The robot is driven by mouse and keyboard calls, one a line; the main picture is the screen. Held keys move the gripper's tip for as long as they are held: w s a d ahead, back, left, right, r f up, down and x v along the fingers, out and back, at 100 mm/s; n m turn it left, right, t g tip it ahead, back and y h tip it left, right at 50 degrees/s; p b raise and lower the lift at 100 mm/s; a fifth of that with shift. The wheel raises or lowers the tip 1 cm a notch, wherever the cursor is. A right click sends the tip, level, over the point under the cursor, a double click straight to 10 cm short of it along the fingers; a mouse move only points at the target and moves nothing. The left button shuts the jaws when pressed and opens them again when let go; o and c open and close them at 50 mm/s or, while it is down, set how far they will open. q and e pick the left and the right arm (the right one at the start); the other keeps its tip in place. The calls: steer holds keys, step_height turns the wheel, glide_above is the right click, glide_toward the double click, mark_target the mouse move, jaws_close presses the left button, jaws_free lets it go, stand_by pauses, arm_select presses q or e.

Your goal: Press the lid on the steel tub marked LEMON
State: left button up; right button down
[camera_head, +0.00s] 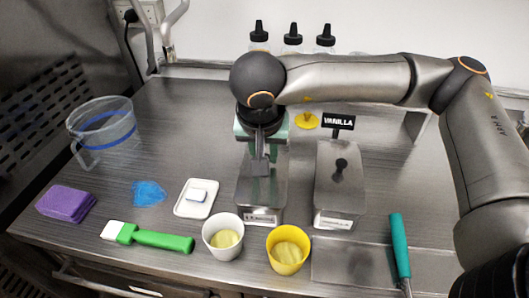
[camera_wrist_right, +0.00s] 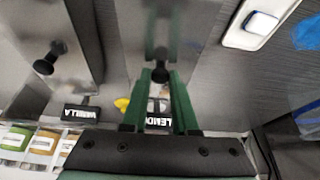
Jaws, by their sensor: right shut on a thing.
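The steel tub marked LEMON (camera_head: 263,218) stands left of the middle of the counter, its front label facing the edge. Its black LEMON sign (camera_wrist_right: 160,119) shows upside down between my green fingers in the right wrist view, partly hidden. My right gripper (camera_head: 261,155) is directly above this tub, pointing down. In the wrist view it (camera_wrist_right: 160,77) is shut on the dark knob of the steel lid (camera_wrist_right: 158,25). The lid lies over the tub's top; I cannot tell whether it is fully seated. My left gripper is not in view.
The VANILLA tub (camera_head: 340,185) with its knobbed lid stands close on the right. A white cup (camera_head: 222,247) and a yellow cup (camera_head: 287,262) stand in front. A white dish (camera_head: 188,207), green-handled scraper (camera_head: 160,240) and clear jug (camera_head: 103,145) are left; a teal-handled tool (camera_head: 400,248) is right.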

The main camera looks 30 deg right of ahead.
steer(key=shift+c, duration=0.6)
jaws_free()
steer(key=shift+r+p, duration=2.05)
steer(key=shift+r, duration=1.5)
steer(key=shift+c, duration=0.3)
jaws_close()
